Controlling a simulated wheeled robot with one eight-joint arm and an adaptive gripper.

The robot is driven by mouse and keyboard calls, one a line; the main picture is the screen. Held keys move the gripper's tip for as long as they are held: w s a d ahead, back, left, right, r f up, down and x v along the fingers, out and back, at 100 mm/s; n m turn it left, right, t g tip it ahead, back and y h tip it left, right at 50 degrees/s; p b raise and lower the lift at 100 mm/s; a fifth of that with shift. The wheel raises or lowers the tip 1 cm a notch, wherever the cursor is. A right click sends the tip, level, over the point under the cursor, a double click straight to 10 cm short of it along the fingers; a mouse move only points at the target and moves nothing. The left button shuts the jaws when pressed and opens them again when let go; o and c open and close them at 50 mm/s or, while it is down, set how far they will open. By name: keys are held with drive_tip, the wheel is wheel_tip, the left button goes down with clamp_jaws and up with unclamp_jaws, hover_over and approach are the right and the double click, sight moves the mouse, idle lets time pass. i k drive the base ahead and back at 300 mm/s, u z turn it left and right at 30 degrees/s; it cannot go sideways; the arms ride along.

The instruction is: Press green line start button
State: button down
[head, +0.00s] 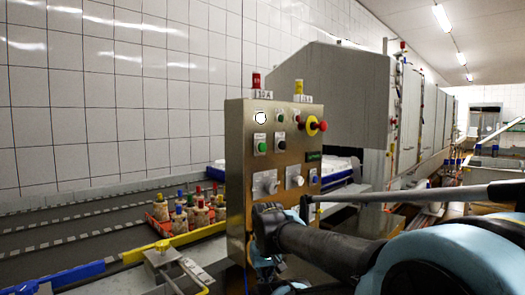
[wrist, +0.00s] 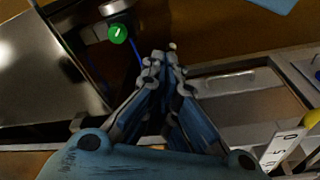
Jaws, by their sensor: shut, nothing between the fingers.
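A brass-coloured control panel (head: 243,165) stands upright in the middle of the head view. A green button (head: 262,147) is on the left of its face, below a white round button (head: 260,117). My arm covers the panel's lower right.
The panel also carries a red-and-yellow emergency stop (head: 314,126) and white knobs (head: 270,182). A conveyor (head: 75,235) runs at the left, with an orange crate (head: 160,218) of coloured-top moulds. A large grey machine (head: 340,95) stands behind the panel.

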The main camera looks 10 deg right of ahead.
sight(261, 147)
drive_tip(key=u, duration=0.55)
drive_tip(key=k, duration=0.7)
drive_tip(key=u, duration=0.4)
drive_tip(key=k, duration=1.35)
drive_tip(key=z, duration=0.55)
